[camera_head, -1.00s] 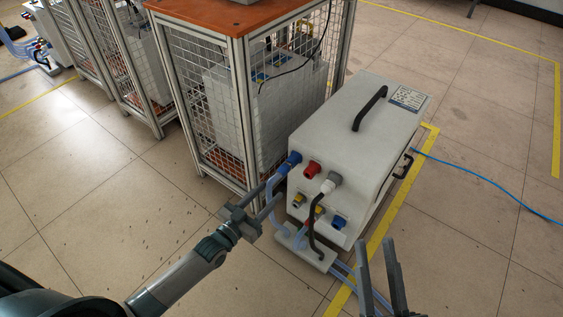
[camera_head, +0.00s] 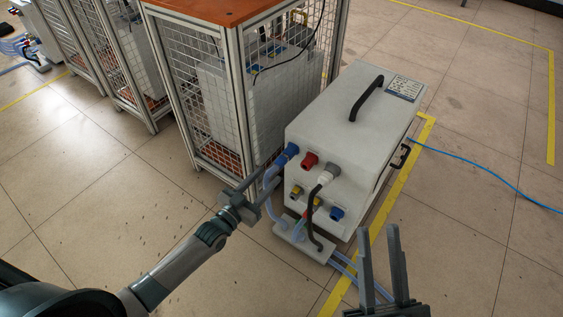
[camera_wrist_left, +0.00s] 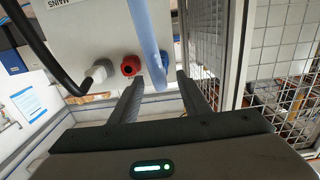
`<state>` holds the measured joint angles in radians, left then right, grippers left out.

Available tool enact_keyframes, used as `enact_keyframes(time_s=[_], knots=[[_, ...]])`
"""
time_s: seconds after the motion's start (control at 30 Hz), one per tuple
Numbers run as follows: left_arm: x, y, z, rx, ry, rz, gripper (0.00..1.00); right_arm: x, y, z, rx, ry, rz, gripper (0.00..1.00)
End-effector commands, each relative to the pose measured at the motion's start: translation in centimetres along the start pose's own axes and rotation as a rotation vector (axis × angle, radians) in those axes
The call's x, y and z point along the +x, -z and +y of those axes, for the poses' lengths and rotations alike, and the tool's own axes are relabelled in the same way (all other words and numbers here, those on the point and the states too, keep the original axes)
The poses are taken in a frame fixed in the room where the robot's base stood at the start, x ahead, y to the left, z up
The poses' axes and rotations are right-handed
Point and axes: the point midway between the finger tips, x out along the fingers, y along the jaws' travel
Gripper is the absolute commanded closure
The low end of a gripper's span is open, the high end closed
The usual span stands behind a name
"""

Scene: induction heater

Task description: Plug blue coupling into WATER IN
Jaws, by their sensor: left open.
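The blue coupling (camera_head: 288,154) is at the upper left of the heater's front panel, with a pale blue hose (camera_head: 269,183) curving down from it. I cannot tell whether it is fully seated, and the port labels are unreadable. My left gripper (camera_head: 270,176) is open just in front of and below the coupling, beside the hose. My right gripper (camera_head: 379,232) is open and empty at the lower right, away from the panel.
The white heater (camera_head: 350,115) carries a red coupling (camera_head: 310,160), a grey plug with black cable (camera_head: 327,178) and another blue fitting (camera_head: 337,213). A white hose block (camera_head: 303,243) lies below on the floor. A mesh cage (camera_head: 215,115) stands close at the left.

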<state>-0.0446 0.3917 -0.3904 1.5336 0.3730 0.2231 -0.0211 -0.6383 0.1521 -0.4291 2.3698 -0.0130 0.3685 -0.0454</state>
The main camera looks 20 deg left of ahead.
Motion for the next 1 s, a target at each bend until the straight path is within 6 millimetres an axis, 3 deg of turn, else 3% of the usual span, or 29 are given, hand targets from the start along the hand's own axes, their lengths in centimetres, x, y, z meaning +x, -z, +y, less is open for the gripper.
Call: enact_keyframes(time_s=[0.37, 0.6, 1.0], knots=[[3.8, -0.2, 0.0, 0.000, 0.000, 0.001, 0.58, 1.1, 3.6, 1.3, -0.037, 0.003, 0.235, 0.69], [6.3, -0.1, 0.0, 0.000, 0.000, 0.000, 0.58, 1.4, 4.7, 1.8, -0.049, 0.004, 0.300, 0.69], [7.5, 0.0, 0.0, 0.000, 0.000, -0.001, 0.58, 1.6, 5.5, 2.1, -0.055, 0.004, 0.340, 0.69]])
